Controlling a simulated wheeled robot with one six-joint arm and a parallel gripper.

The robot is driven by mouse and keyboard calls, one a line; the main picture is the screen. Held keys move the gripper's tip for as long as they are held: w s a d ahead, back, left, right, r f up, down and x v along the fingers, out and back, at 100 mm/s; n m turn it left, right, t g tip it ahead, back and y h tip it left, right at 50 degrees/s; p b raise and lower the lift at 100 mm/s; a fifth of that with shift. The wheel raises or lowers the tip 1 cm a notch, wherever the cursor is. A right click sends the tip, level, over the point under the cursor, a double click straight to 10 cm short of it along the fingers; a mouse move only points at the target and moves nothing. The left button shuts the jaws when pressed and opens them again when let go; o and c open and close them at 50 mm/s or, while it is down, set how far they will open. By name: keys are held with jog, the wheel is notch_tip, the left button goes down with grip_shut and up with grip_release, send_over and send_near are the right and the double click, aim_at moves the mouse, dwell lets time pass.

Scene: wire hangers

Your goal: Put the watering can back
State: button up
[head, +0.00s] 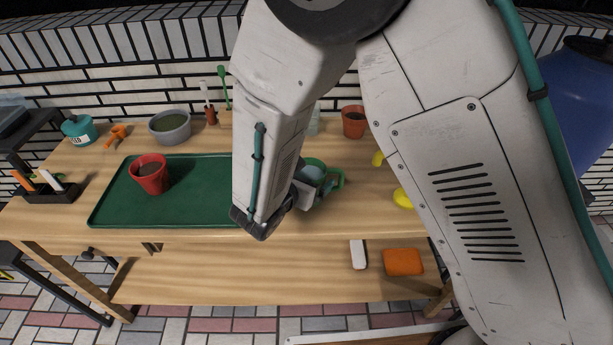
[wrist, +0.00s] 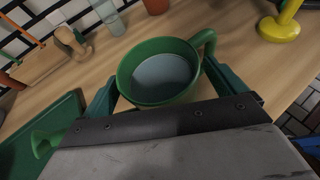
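The green watering can (wrist: 158,98) sits between the two teal fingers of my gripper (wrist: 162,85) in the wrist view, with grey-blue water inside. Its handle curves off at the upper right. A green flared piece (wrist: 45,143), perhaps its spout, shows at the lower left over the tray. The fingers flank the can closely; whether they press on it is unclear. In the head view the can (head: 332,180) is right of the green tray, partly hidden by my gripper (head: 308,185). Whether its base touches the table is hidden.
The green tray (head: 210,206) with a red pot (head: 150,174) lies left on the wooden table (head: 190,236). A grey bowl (head: 170,127), teal can (head: 80,130) and terracotta pot (head: 354,122) stand behind. Yellow objects (head: 402,198) are to the right.

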jog(key=shift+r, duration=0.15)
jog(key=v, duration=1.2)
jog(key=s+d+r+m+g+h, duration=0.1)
jog(key=d+r+m+g, duration=0.35)
jog(key=d+m, duration=0.4)
jog(key=s+d+r+m+g+h, duration=0.1)
jog(key=d+r+m+g, duration=0.35)
jog(key=d, duration=0.65)
jog(key=s+d+r+m+y, duration=0.4)
jog(key=s+m, duration=0.3)
jog(key=m, duration=0.1)
jog(key=s+d+r+m+g+y, duration=0.1)
jog(key=s+d+r+m+y, duration=0.4)
jog(key=s+m, duration=0.3)
jog(key=shift+s+d+r, duration=0.2)
jog(key=shift+r, duration=0.05)
